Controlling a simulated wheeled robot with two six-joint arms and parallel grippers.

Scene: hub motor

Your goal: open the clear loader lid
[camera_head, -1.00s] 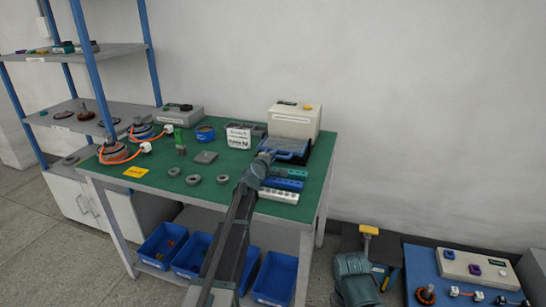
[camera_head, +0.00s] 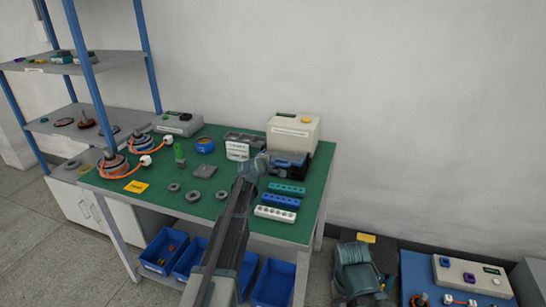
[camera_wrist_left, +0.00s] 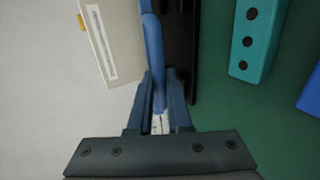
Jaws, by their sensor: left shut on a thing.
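The loader (camera_head: 293,133) is a cream box at the back right of the green bench. Its clear, blue-tinted lid (camera_head: 291,159) is at its front, above a black base, partly hidden by my left gripper (camera_head: 262,162). In the left wrist view, the lid (camera_wrist_left: 152,35) shows nearly edge-on as a narrow blue strip running between the fingers. My left gripper (camera_wrist_left: 158,95) is shut on it. The exact lid angle is hard to tell. A dark teal part (camera_head: 355,270) at the bottom right appears to be my right arm; its fingertips cannot be made out.
Teal, blue and white perforated blocks (camera_head: 276,212) lie right of my left arm. A wall is behind the bench.

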